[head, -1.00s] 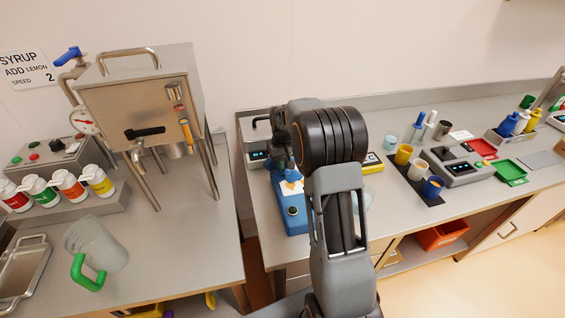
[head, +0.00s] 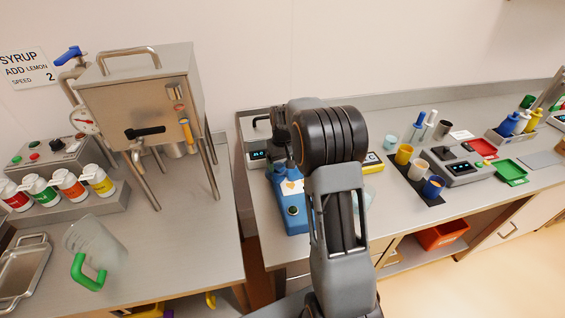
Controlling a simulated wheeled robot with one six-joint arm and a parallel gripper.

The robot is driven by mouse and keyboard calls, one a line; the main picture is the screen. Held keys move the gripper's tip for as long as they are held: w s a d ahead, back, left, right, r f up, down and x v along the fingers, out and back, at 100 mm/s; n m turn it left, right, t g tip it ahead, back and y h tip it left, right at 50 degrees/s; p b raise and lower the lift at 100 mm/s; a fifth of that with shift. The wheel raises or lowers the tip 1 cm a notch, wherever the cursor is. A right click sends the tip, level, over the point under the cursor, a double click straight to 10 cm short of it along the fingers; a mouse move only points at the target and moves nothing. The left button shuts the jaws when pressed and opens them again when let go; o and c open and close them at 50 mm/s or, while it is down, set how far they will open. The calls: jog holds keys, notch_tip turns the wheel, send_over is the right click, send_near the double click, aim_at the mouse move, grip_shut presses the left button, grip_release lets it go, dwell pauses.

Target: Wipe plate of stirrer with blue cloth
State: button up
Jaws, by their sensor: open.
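The stirrer (head: 292,216) is a blue unit with a dark knob on its front, standing at the left end of the right-hand bench. Part of its pale plate (head: 291,187) shows, with an orange-brown mark on it. My arm covers the right side of the stirrer. My gripper (head: 288,160) is at the far side of the arm, above the back of the stirrer, and is largely hidden by my own links. It is open. I cannot make out a blue cloth for certain; blue near the gripper blends with the stirrer.
A balance (head: 257,153) stands behind the stirrer. Cups stand on a dark mat (head: 431,196) to the right, beside a grey device (head: 458,165). A gap separates the benches.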

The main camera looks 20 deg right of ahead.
jog(key=shift+f, duration=0.15)
jog(key=shift+f+b, duration=0.8)
jog(key=shift+f, duration=0.2)
jog(key=shift+r, duration=0.15)
jog(key=shift+c, duration=1.2)
jog(key=c, duration=1.3)
jog(key=shift+r+p, duration=0.6)
jog(key=shift+p, duration=0.65)
grip_shut()
